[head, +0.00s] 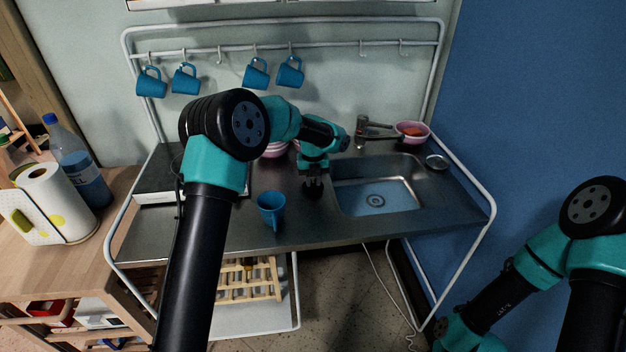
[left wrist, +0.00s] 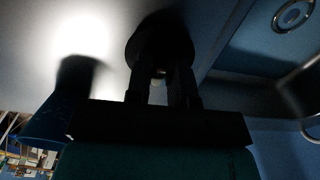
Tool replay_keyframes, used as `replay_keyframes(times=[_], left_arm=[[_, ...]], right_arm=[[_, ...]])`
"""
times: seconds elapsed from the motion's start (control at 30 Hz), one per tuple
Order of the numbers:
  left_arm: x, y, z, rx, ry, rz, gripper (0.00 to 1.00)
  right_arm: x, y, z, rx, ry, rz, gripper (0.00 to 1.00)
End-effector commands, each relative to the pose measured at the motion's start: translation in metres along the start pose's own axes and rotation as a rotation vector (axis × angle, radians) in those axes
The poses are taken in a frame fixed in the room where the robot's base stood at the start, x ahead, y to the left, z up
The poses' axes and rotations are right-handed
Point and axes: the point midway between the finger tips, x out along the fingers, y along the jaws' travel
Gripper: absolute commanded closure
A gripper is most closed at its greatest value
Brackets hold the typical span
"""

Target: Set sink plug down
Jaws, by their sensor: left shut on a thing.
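My left gripper (head: 313,188) points down at the metal counter (head: 230,225), just left of the sink basin (head: 350,200). In the left wrist view my left gripper (left wrist: 162,85) is shut on the sink plug (left wrist: 160,40), a dark round disc at the fingertips. The plug is in shadow, and I cannot tell whether it touches the counter. The sink drain (head: 376,201) is uncovered; it also shows in the left wrist view (left wrist: 293,15). My right arm is at the lower right, its gripper out of view.
Several blue mugs (head: 256,74) hang from the rail.

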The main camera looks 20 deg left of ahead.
Motion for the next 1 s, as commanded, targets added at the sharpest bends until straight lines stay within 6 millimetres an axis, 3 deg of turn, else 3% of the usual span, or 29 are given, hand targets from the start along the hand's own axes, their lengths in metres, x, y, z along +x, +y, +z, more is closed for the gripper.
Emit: replay_keyframes(times=[0.1,0.13,0.4,0.77,1.0], left_arm=[[0.003,0.0,0.0,0.0,0.001,0.001,1.0],[0.003,0.0,0.0,0.0,0.0,0.001,0.77],[0.003,0.0,0.0,0.0,0.0,0.0,0.53],[-0.004,0.0,0.0,0.0,-0.002,-0.001,0.53],[-0.035,-0.001,0.0,0.001,-0.003,-0.001,0.53]], right_arm=[[0.0,0.0,0.0,0.0,0.0,0.0,1.0],[0.0,0.0,0.0,0.0,0.0,0.0,1.0],[0.0,0.0,0.0,0.0,0.0,0.0,1.0],[0.0,0.0,0.0,0.0,0.0,0.0,1.0],[0.0,0.0,0.0,0.0,0.0,0.0,1.0]])
